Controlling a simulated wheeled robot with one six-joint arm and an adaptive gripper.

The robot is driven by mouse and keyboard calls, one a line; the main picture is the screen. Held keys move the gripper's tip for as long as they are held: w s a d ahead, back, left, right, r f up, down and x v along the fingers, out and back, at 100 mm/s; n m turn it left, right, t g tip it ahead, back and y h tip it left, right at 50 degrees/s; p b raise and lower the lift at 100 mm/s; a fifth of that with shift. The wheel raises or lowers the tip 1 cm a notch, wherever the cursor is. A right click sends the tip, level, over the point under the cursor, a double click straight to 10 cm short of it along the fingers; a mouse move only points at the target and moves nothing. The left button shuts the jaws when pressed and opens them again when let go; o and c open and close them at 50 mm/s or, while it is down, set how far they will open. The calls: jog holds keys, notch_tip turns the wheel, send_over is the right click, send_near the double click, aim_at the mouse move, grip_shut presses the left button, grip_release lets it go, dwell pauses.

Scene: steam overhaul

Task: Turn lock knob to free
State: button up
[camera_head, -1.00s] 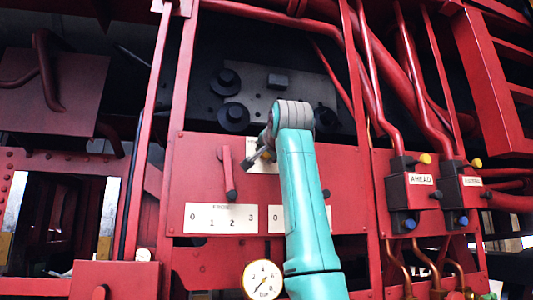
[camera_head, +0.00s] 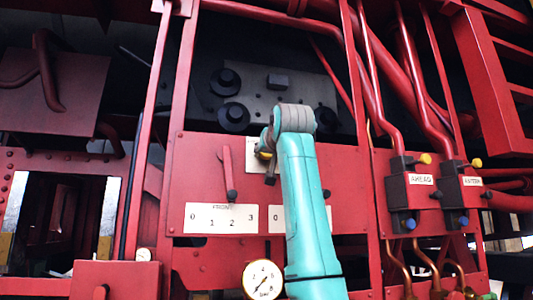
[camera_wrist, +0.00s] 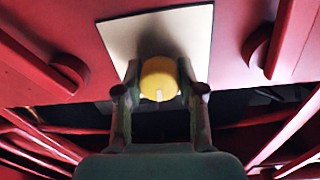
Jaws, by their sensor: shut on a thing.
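The lock knob is a round yellow knob (camera_wrist: 158,80) with a short white mark at its lower edge, in front of a pale plate (camera_wrist: 190,30) on the red panel. My gripper (camera_wrist: 158,74) has one finger on each side of the knob and is shut on it. In the head view a small bit of the yellow knob (camera_head: 263,155) shows beside my gripper (camera_head: 269,165). My teal arm hides most of the plate there.
A red lever (camera_head: 228,172) stands left of my gripper, above a number plate (camera_head: 221,217) marked 0 to 3. A pressure gauge (camera_head: 262,280) is below. Red pipes and the AHEAD valve block (camera_head: 411,190) are to the right.

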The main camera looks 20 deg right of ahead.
jog(key=n, duration=0.5)
jog(key=shift+n, duration=0.4)
jog(key=n, duration=0.4)
jog(key=shift+f+n+y, duration=0.1)
jog(key=shift+n+y, duration=0.2)
jog(key=shift+n, duration=0.1)
jog(key=o, duration=1.2)
jog(key=shift+c, duration=0.2)
jog(key=s, duration=1.2)
jog(key=shift+f, duration=0.3)
